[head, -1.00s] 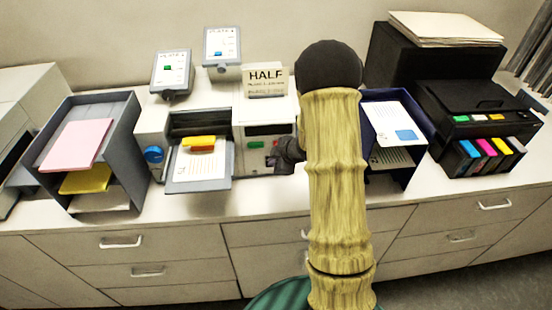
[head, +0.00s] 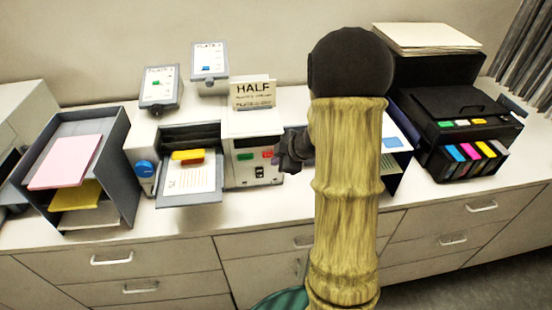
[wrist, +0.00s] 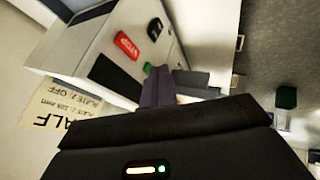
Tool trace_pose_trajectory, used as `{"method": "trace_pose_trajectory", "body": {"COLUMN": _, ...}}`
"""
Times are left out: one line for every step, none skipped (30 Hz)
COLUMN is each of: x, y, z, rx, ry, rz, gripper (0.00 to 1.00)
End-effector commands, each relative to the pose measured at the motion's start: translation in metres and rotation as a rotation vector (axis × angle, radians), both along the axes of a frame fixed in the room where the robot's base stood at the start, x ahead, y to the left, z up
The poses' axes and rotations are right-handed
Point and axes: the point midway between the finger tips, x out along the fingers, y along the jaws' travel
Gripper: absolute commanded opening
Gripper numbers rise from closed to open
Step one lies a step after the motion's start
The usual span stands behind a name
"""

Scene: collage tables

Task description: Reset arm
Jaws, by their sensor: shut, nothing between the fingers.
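My gripper (head: 290,150) shows in the head view just right of the white machine (head: 250,122), with its dark fingers near the machine's right side. My yellow arm stands in front of it and hides part of the counter behind. In the wrist view my gripper (wrist: 168,85) has its fingers together and holds nothing. The machine (wrist: 130,25) fills the upper left there, with a red STOP button (wrist: 127,46) and a dark display close to the fingers. I cannot tell whether the fingers touch the machine.
A "HALF" sign (head: 254,93) stands on the machine. A paper tray (head: 188,190) juts out at its left. A grey sorter (head: 122,150) stands farther left. A black printer (head: 462,105) and a partly hidden dark sorter (head: 398,180) stand right. The counter's front strip is clear.

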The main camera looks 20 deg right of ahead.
Motion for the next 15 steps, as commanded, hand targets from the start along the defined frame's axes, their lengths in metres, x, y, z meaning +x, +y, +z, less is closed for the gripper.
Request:
{"method": "trace_pose_trajectory", "body": {"x": 0.0001, "y": 0.0003, "z": -0.0001, "rx": 0.000, "ry": 0.000, "rz": 0.000, "gripper": 0.00}}
{"method": "trace_pose_trajectory", "body": {"x": 0.0001, "y": 0.0002, "z": -0.0002, "rx": 0.000, "ry": 0.000, "rz": 0.000, "gripper": 0.00}}
{"method": "trace_pose_trajectory", "body": {"x": 0.0000, "y": -0.0001, "z": -0.0002, "rx": 0.000, "ry": 0.000, "rz": 0.000, "gripper": 0.00}}
{"method": "trace_pose_trajectory", "body": {"x": -0.0001, "y": -0.0003, "z": -0.0002, "rx": 0.001, "ry": 0.000, "rz": -0.001, "gripper": 0.00}}
{"method": "trace_pose_trajectory", "body": {"x": -0.0001, "y": -0.0006, "z": -0.0002, "rx": 0.000, "ry": 0.000, "rz": -0.002, "gripper": 0.00}}
{"method": "trace_pose_trajectory", "body": {"x": -0.0001, "y": -0.0010, "z": -0.0002, "rx": 0.000, "ry": 0.000, "rz": -0.004, "gripper": 0.00}}
{"method": "trace_pose_trajectory", "body": {"x": -0.0001, "y": -0.0010, "z": -0.0002, "rx": -0.001, "ry": -0.001, "rz": -0.009, "gripper": 0.00}}
{"method": "trace_pose_trajectory", "body": {"x": 0.0001, "y": -0.0008, "z": -0.0001, "rx": -0.002, "ry": -0.002, "rz": -0.015, "gripper": 0.00}}
{"method": "trace_pose_trajectory", "body": {"x": 0.0006, "y": -0.0002, "z": 0.0002, "rx": -0.001, "ry": -0.005, "rz": -0.030, "gripper": 0.00}}
{"method": "trace_pose_trajectory", "body": {"x": 0.0008, "y": 0.0007, "z": 0.0004, "rx": -0.002, "ry": -0.006, "rz": -0.044, "gripper": 0.00}}
{"method": "trace_pose_trajectory", "body": {"x": 0.0011, "y": 0.0014, "z": 0.0006, "rx": -0.002, "ry": -0.009, "rz": -0.064, "gripper": 0.00}}
{"method": "trace_pose_trajectory", "body": {"x": 0.0014, "y": 0.0030, "z": 0.0011, "rx": -0.002, "ry": -0.011, "rz": -0.094, "gripper": 0.00}}
{"method": "trace_pose_trajectory", "body": {"x": 0.0015, "y": 0.0041, "z": 0.0018, "rx": -0.003, "ry": -0.014, "rz": -0.122, "gripper": 0.00}}
{"method": "trace_pose_trajectory", "body": {"x": 0.0009, "y": 0.0054, "z": 0.0022, "rx": -0.003, "ry": -0.015, "rz": -0.153, "gripper": 0.00}}
{"method": "trace_pose_trajectory", "body": {"x": -0.0003, "y": 0.0069, "z": 0.0026, "rx": -0.002, "ry": -0.015, "rz": -0.200, "gripper": 0.00}}
